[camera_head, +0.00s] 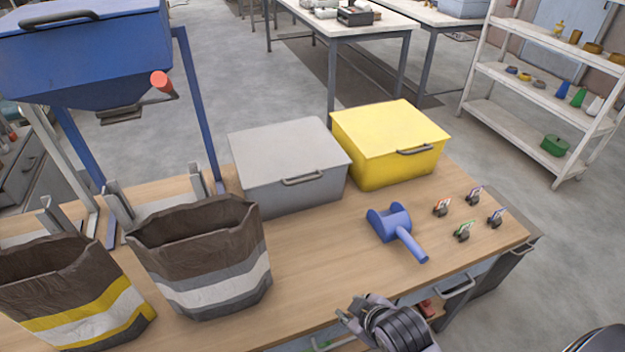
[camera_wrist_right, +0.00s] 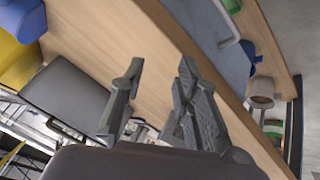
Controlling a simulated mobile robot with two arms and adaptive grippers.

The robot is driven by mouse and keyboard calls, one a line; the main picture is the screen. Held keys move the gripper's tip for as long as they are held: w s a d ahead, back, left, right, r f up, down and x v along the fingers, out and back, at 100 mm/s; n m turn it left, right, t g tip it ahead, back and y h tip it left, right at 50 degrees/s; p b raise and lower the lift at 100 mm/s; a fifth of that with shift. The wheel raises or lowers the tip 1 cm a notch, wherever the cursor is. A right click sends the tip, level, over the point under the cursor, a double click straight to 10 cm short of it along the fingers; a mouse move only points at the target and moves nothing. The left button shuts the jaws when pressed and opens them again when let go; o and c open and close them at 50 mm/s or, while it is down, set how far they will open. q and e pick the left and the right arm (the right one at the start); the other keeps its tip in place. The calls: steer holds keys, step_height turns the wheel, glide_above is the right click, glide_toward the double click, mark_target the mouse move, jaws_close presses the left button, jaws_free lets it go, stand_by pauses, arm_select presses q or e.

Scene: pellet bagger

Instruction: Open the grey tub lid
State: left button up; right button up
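The grey tub (camera_head: 290,168) stands at the back of the wooden bench in the head view. Its flat lid (camera_head: 285,150) is shut, and a dark bar handle (camera_head: 303,180) is on its front side. My right gripper (camera_head: 352,312) is low at the bench's front edge, well in front of the tub and touching nothing visible. In the right wrist view its two fingers (camera_wrist_right: 160,68) are apart with nothing between them. A grey surface (camera_wrist_right: 70,95) lies left of the fingers there; I cannot tell for sure that it is the tub. My left gripper is not in view.
A closed yellow tub (camera_head: 390,145) stands right beside the grey one. A blue scoop (camera_head: 395,225) and several small clips (camera_head: 462,231) lie at right. Two bags (camera_head: 205,255) and a blue hopper (camera_head: 85,50) are at left. The bench middle (camera_head: 320,245) is clear.

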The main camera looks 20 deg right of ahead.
steer(key=w+r+n+t, duration=0.4)
steer(key=w+r+n, duration=0.15)
steer(key=w, duration=0.35)
steer(key=n+t, duration=0.4)
steer(key=n, duration=0.2)
glide_toward(306, 180)
steer(key=p+x, duration=0.1)
steer(key=x, duration=0.9)
steer(key=shift+w+d+f+p, duration=0.1)
steer(key=shift+w+f+p, duration=0.05)
steer(key=shift+w+p, duration=0.15)
steer(key=shift+c, duration=0.2)
steer(key=shift+s, duration=0.1)
jaws_close()
